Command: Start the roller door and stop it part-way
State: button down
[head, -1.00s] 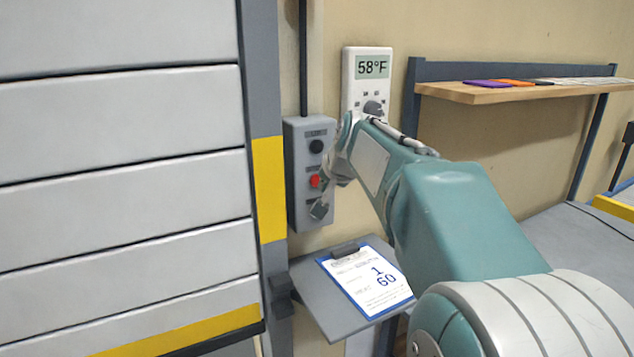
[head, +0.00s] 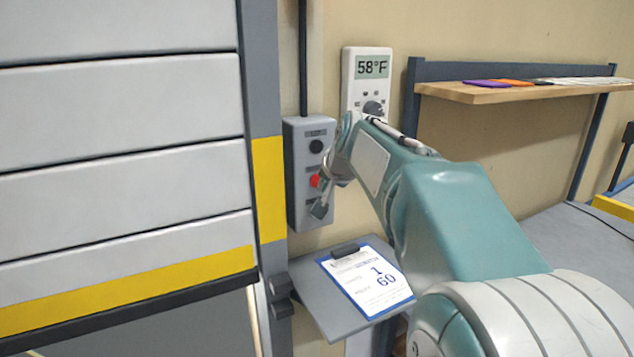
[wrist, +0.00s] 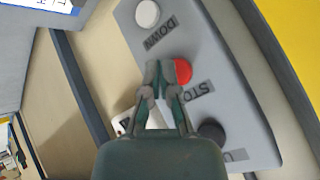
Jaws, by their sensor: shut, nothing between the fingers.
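The roller door (head: 120,110) fills the left of the head view. Its yellow-striped bottom edge is raised, with a dark gap under it. The grey control box (head: 300,215) beside it has a black UP button (head: 316,146) on top and a red STOP button (head: 315,181) in the middle. A white DOWN button (wrist: 147,13) shows in the wrist view; my gripper hides it in the head view. My gripper (head: 320,208) is shut and empty in front of the box's lower part. In the wrist view its fingertips (wrist: 159,68) appear beside the red button; contact is unclear.
A thermostat (head: 374,68) reading 58°F hangs right of the box. A clipboard (head: 365,283) lies on a small grey shelf below it. A wooden shelf (head: 480,93) and a grey worktop (head: 560,235) are to the right.

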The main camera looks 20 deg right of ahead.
jog(key=shift+w, duration=0.75)
dwell(0.6)
dwell(0.3)
jog(key=shift+s, duration=0.8)
jog(key=shift+s, duration=0.1)
jog(key=s, duration=0.5)
jog(key=shift+d, duration=0.1)
